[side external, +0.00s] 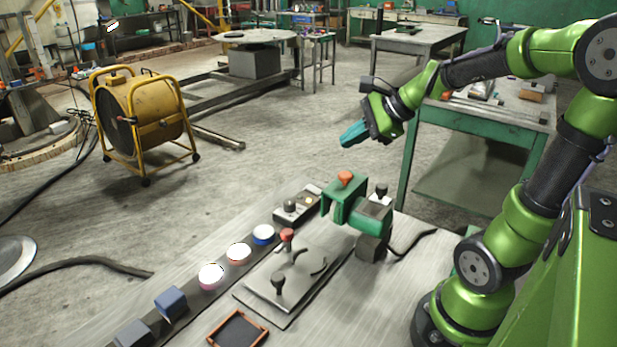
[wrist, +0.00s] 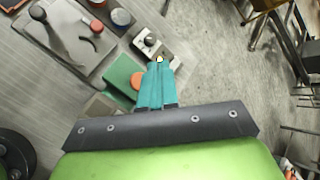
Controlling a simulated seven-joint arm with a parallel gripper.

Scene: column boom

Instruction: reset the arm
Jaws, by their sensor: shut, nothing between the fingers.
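My gripper (side external: 354,134) is raised in the air above and beyond the far end of the work table (side external: 411,223) in the side view. Its teal fingers are together with nothing between them. They also show pressed together in the wrist view (wrist: 158,82). My green arm bends over from the right side of the side view. Below the gripper stands a green device (side external: 345,200) with an orange knob, and it also shows beside the fingers in the wrist view (wrist: 122,80).
A grey plate (side external: 265,290) with levers lies on the table. Several round buttons, including a blue-rimmed one (side external: 263,234), line a dark strip. An orange-rimmed tray (side external: 238,329) is at the front. A green bench (side external: 480,112) stands behind the gripper. A yellow drum fan (side external: 140,118) stands left.

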